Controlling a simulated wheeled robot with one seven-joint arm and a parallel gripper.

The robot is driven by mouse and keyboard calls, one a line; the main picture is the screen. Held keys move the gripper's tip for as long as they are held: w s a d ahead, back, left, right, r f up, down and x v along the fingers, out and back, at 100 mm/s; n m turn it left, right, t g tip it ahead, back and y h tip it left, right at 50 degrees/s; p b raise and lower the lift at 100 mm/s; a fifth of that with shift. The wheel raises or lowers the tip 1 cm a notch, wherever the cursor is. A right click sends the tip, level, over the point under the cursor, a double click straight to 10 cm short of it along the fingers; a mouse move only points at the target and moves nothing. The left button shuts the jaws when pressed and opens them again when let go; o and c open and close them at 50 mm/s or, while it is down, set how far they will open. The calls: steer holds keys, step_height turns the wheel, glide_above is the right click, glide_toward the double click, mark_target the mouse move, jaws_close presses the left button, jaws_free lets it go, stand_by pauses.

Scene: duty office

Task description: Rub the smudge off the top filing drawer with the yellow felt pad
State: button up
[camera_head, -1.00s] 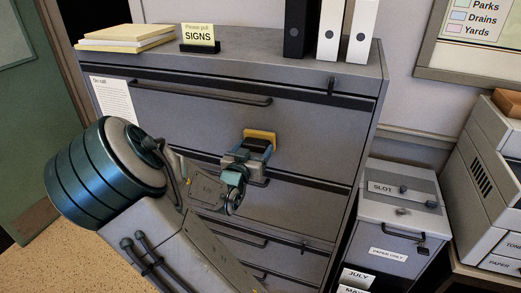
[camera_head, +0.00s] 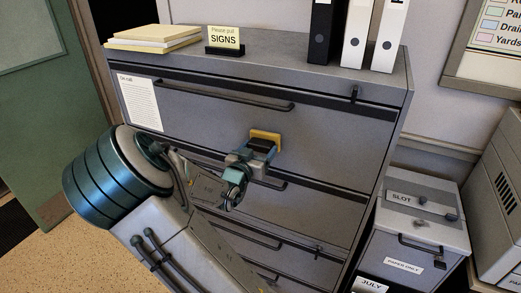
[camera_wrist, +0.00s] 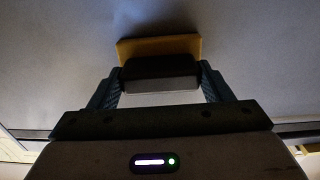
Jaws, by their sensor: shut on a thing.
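The yellow felt pad (camera_head: 265,136) has a dark block on its back. My gripper (camera_head: 257,151) is shut on this block, with a finger on each side in the wrist view (camera_wrist: 160,78). The pad's yellow face is turned to the front of the top filing drawer (camera_head: 205,118) and looks to be against it, below and near the right end of the drawer's long handle. In the wrist view the pad (camera_wrist: 158,46) lies along the grey drawer front. No clear smudge shows; a dark area above the pad there may be smudge or shadow.
On the cabinet top (camera_head: 270,45) stand yellow folders (camera_head: 152,37), a sign (camera_head: 225,38) and several binders (camera_head: 356,35). A paper sheet (camera_head: 141,104) is on the drawer's left. A smaller slotted cabinet (camera_head: 405,240) stands at the right. The drawer's right part is clear.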

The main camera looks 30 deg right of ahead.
steer(key=shift+p+v, duration=1.1)
steer(key=shift+v, duration=1.9)
steer(key=shift+a, duration=0.1)
steer(key=p+v, duration=0.1)
steer(key=v, duration=0.2)
